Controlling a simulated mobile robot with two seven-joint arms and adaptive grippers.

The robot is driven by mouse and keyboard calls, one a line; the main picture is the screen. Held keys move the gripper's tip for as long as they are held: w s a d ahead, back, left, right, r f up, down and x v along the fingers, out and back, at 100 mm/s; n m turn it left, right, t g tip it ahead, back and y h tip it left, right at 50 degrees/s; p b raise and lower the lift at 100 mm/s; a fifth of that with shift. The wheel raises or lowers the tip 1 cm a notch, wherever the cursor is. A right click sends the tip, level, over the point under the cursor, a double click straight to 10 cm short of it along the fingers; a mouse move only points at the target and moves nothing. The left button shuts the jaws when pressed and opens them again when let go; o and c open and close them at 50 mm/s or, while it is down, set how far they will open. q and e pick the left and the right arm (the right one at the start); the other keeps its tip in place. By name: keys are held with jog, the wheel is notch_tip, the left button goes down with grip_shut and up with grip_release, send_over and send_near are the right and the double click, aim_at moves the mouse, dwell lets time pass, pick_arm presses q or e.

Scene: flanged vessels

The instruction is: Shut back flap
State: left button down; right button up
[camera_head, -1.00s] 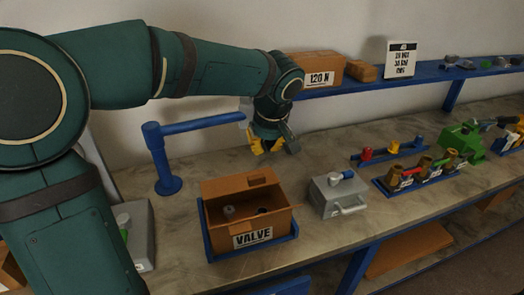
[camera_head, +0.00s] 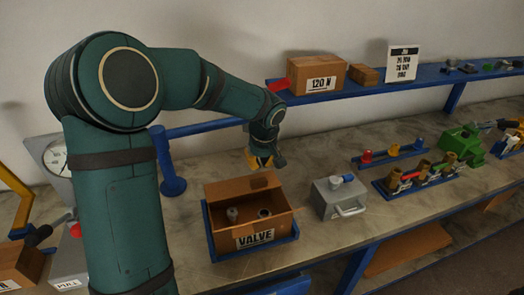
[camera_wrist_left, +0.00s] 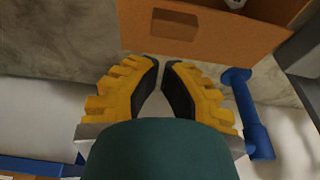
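A brown cardboard box (camera_head: 225,238) labelled VALVE sits in a blue tray (camera_head: 296,230). Its back flap (camera_head: 228,188) stands up along the rear edge and has a slot in it. The flap also fills the top of the left wrist view (camera_wrist_left: 225,32). A grey fitting (camera_head: 232,214) and a dark ring (camera_head: 265,212) lie in the box. My left gripper (camera_head: 261,164) is just behind the flap, near its top edge. In the left wrist view its yellow fingers (camera_wrist_left: 161,64) nearly meet at the tips, with nothing between them. My right gripper is out of view.
A blue post with a horizontal bar (camera_head: 172,180) stands behind and left of the box. A grey case (camera_head: 335,200) with a handle stands close on the right. A blue shelf (camera_head: 370,90) with a 120 N box (camera_head: 318,78) runs above the back.

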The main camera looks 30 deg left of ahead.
aim_at(262, 179)
pick_arm(q)
jog(key=shift+s+d+f, duration=0.1)
jog(key=shift+f, duration=0.85)
jog(key=shift+s+d+f, duration=0.1)
jog(key=shift+f, duration=0.8)
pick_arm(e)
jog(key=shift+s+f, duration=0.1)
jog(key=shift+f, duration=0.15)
pick_arm(q)
jog(key=f+b, duration=0.1)
jog(key=b, duration=0.2)
jog(key=shift+s+d+f, duration=0.1)
jog(key=shift+d+f, duration=0.1)
jog(key=shift+f, duration=0.15)
jog(key=shift+s+d+b, duration=0.1)
jog(key=shift+s+b, duration=0.05)
jog(key=shift+b, duration=0.35)
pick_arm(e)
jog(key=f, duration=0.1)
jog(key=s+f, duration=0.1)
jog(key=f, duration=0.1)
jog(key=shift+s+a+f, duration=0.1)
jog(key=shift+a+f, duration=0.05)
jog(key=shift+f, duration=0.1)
pick_arm(q)
jog(key=shift+s, duration=0.1)
